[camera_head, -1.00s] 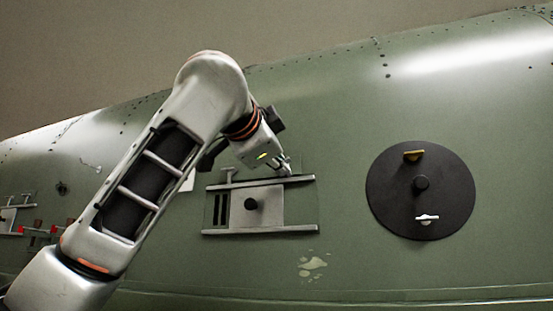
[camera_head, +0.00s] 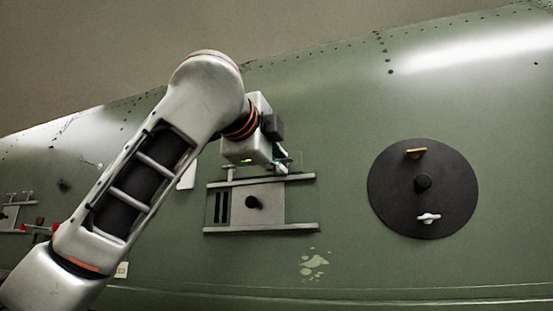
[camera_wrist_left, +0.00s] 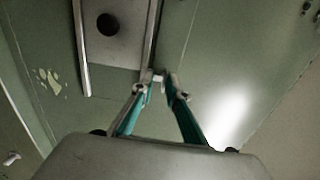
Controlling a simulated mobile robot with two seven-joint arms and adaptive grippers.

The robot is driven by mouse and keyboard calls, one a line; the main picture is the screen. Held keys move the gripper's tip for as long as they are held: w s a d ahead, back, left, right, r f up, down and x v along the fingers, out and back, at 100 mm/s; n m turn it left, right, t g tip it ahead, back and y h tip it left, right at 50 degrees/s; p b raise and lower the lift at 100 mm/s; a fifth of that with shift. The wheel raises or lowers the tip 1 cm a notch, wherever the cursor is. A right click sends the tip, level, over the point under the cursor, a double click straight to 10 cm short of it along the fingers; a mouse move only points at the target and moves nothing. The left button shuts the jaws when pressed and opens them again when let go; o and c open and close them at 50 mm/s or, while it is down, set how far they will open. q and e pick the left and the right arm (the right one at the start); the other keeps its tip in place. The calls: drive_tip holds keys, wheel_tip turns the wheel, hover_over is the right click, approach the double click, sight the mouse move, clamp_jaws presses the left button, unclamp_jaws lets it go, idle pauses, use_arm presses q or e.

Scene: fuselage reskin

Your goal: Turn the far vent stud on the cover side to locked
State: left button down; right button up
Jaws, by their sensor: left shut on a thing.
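The vent (camera_head: 270,203) is a pale sliding plate with a black knob (camera_head: 253,202) between two grey rails on the green skin. Dark slots show at its left end. A T-shaped stud (camera_head: 229,172) stands at the upper left. My left gripper (camera_head: 281,163) is at the upper rail's right part. In the left wrist view the fingers (camera_wrist_left: 160,90) close in around a small pale stud head (camera_wrist_left: 158,77) beside the rail end. The fingers largely hide this stud, so I cannot read its turn angle. My right gripper is not in view.
Another fitting with red parts (camera_head: 36,228) is at far left. The skin between vent and round cover is clear.

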use_arm(q)
drive_tip(key=shift+w+d+f, duration=0.2)
drive_tip(key=shift+d+f, duration=0.25)
drive_tip(key=shift+f, duration=0.15)
drive_tip(key=c, duration=1.7)
unclamp_jaws()
drive_tip(key=shift+s, duration=0.1)
drive_tip(key=shift+o, duration=0.4)
drive_tip(key=shift+w+r, duration=0.2)
drive_tip(key=v, duration=1.2)
drive_tip(key=shift+r, duration=0.15)
